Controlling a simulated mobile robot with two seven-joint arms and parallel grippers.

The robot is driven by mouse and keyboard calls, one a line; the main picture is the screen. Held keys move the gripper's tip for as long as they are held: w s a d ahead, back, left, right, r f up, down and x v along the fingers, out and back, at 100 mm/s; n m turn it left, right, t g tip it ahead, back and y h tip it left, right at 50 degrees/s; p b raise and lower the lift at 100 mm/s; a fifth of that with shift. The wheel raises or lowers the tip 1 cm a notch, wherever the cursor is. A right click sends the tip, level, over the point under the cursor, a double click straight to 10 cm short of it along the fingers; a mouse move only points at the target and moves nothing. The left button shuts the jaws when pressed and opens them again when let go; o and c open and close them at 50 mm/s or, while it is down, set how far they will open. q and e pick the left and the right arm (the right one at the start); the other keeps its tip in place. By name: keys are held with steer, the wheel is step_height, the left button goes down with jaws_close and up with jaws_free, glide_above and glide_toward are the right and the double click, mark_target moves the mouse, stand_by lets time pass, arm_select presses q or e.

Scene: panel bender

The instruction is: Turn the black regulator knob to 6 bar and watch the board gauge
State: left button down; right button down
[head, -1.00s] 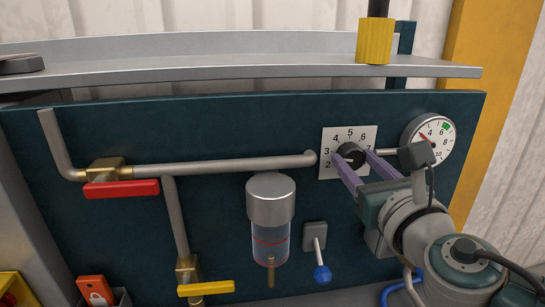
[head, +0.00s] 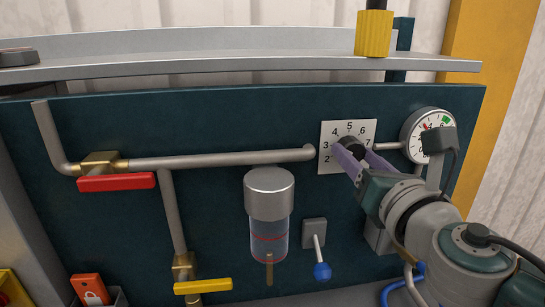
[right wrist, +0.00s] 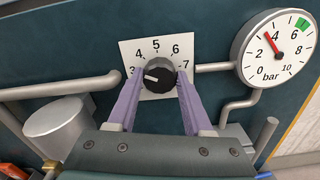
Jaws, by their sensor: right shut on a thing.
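The black regulator knob (right wrist: 158,76) sits on a white dial plate (right wrist: 130,52) marked 2 to 7. In the right wrist view its white pointer line points left, near the 3. My right gripper (right wrist: 160,84) is shut on the knob, with one purple finger on each side. In the head view the knob (head: 352,145) is partly covered by the fingers. The board gauge (right wrist: 277,48) has a red needle between 2 and 4 and a green mark near 6. In the head view my wrist hides the gauge's lower part (head: 412,140). My left gripper is not in view.
A grey pipe (head: 220,161) with a red-handled valve (head: 116,182) runs left of the dial plate. A filter bowl (head: 269,195) and a blue-tipped lever (head: 321,270) are below. A shelf (head: 250,67) with a yellow knurled part (head: 374,33) runs above.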

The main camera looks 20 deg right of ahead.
steer(key=m+b, duration=0.1)
steer(key=m, duration=0.3)
steer(key=shift+f+m+b, duration=0.1)
steer(key=shift+m+b, duration=0.2)
steer(key=shift+b, duration=0.1)
steer(key=m+b, duration=0.1)
steer(key=m, duration=0.4)
steer(key=shift+b, duration=0.3)
steer(key=m, duration=0.6)
steer(key=shift+b, duration=0.4)
steer(key=m, duration=0.4)
steer(key=shift+m, duration=0.3)
steer(key=shift+c, duration=1.5)
jaws_free()
